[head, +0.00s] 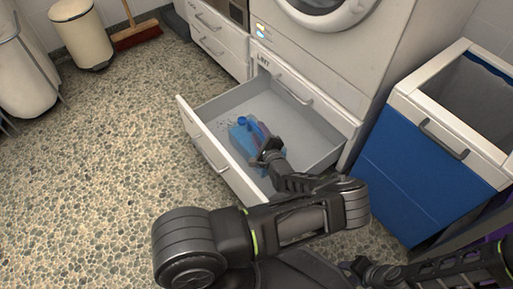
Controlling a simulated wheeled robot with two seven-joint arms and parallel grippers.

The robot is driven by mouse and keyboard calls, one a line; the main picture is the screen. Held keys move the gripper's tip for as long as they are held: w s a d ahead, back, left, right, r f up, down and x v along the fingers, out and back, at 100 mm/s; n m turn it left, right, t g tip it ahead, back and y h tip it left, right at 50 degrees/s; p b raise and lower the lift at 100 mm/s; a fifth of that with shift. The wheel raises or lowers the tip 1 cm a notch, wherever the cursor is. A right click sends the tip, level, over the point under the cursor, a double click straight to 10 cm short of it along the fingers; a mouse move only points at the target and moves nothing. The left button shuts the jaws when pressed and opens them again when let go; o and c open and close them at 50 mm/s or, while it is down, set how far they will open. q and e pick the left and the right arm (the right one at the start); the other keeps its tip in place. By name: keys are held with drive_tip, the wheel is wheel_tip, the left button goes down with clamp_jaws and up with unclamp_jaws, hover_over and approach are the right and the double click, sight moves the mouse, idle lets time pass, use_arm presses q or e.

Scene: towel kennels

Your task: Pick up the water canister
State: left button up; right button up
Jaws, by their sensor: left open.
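The water canister (239,138) is a translucent blue container with a darker blue cap. It is inside the open drawer (199,141), towards the drawer's front side. My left gripper (265,152) is open, over the drawer at the canister's right side, and hides part of it. I cannot tell whether the fingers touch it. A purple-pink patch shows beside the canister, and I cannot tell if it is part of it. My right gripper (352,268) is low at the bottom right, away from the drawer, and its fingers are too small and dark to read.
The drawer is pulled out below a white washing machine (350,50). A blue and white laundry bin (415,165) stands close on the right. A cream bin (84,35) and a broom (136,35) are at the back left. The speckled floor at left is clear.

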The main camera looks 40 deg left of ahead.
use_arm(q)
drive_tip(key=shift+w+a+f, duration=0.1)
drive_tip(key=shift+w+a, duration=0.3)
drive_tip(key=shift+a, duration=0.2)
drive_tip(key=shift+c, duration=0.2)
clamp_jaws()
idle(1.1)
drive_tip(key=shift+w+r, duration=0.1)
drive_tip(key=shift+r, duration=0.15)
